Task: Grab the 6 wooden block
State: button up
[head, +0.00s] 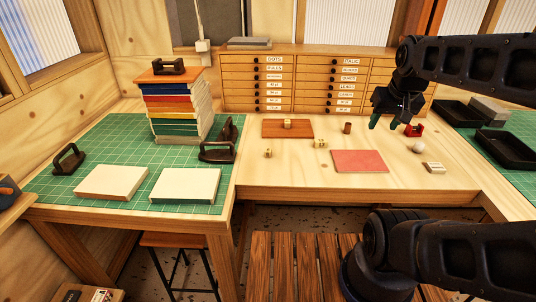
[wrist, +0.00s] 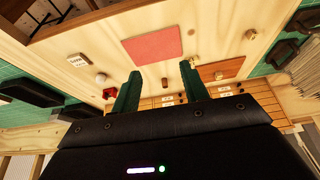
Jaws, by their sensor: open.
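Three small wooden blocks show in the head view. One block (head: 287,124) sits on the brown board (head: 302,131), one (head: 320,143) stands between that board and the pink mat (head: 360,161), and one (head: 268,153) is on the bare table at left. Their markings are too small for me to tell which is the 6.
A brown cylinder (head: 347,128), red object (head: 414,130), white ball (head: 418,148) and small labelled block (head: 433,167) are near my gripper. Drawers (head: 310,80) stand behind. Black trays (head: 505,148) are at right. A stack of books (head: 180,110) stands at left.

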jog(key=shift+o, duration=0.6)
jog(key=n+g+h, duration=0.5)
jog(key=n, duration=1.2)
send_over(268, 150)
jog(key=a, duration=0.5)
notch_tip(268, 150, down, 15)
jog(key=shift+y, duration=0.3)
jog(key=x, duration=1.1)
jog(key=shift+w+d, duration=0.2)
jog(key=shift+w, duration=0.1)
jog(key=shift+r, duration=0.1)
jog(key=shift+c, duration=0.2)
